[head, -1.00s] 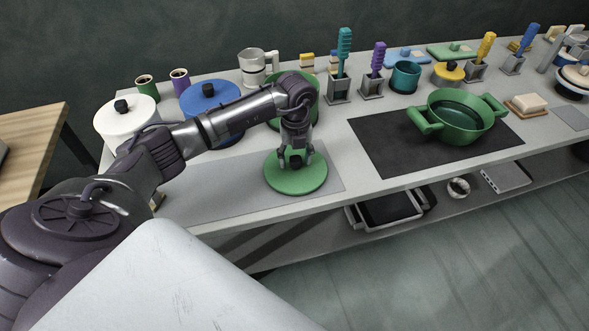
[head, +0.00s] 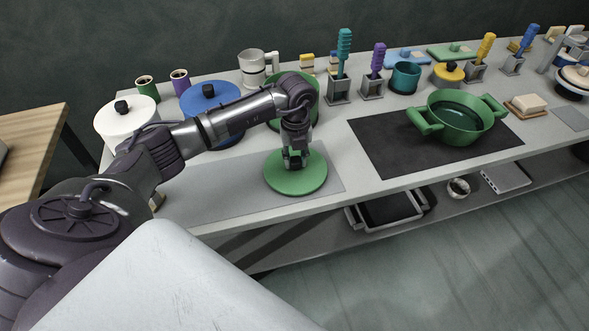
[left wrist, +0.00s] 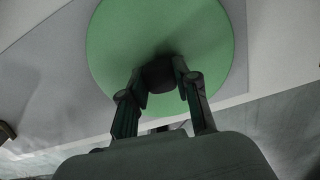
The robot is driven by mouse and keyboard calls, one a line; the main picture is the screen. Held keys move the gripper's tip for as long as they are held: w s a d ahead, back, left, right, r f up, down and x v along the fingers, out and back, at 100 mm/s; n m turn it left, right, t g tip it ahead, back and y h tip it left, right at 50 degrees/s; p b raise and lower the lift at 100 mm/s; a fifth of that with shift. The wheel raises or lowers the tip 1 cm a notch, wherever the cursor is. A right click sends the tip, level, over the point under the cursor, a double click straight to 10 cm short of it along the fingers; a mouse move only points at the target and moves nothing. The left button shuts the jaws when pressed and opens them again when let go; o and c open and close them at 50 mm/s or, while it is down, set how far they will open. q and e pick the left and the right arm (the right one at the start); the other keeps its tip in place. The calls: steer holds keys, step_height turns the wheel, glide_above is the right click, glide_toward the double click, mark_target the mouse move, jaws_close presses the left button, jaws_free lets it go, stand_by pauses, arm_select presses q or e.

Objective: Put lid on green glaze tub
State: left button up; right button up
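The green lid (head: 310,180) is a flat round disc lying on the grey mat near the counter's front edge. It also fills the upper middle of the left wrist view (left wrist: 205,40), with its dark knob (left wrist: 159,76) between the fingers. My left gripper (head: 295,160) points down over the lid's middle. Its fingertips (left wrist: 160,74) are on both sides of the knob and look closed on it. The green glaze tub (head: 313,112) stands behind my left forearm, which hides much of it. My right gripper is not in view.
A blue tub (head: 212,92) and a white tub (head: 125,125), both lidded, stand left of the green tub. A green two-handled pot (head: 458,118) sits on a dark mat (head: 385,150) to the right. Brush holders (head: 340,92) stand close right of the green tub.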

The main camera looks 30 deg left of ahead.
mark_target(295, 159)
arm_select(q)
jaws_close()
steer(key=shift+r+p, duration=0.3)
steer(key=shift+r, duration=0.15)
stand_by(0.3)
steer(key=shift+r+p, duration=1.3)
steer(key=shift+r, duration=0.4)
steer(key=shift+r, duration=0.1)
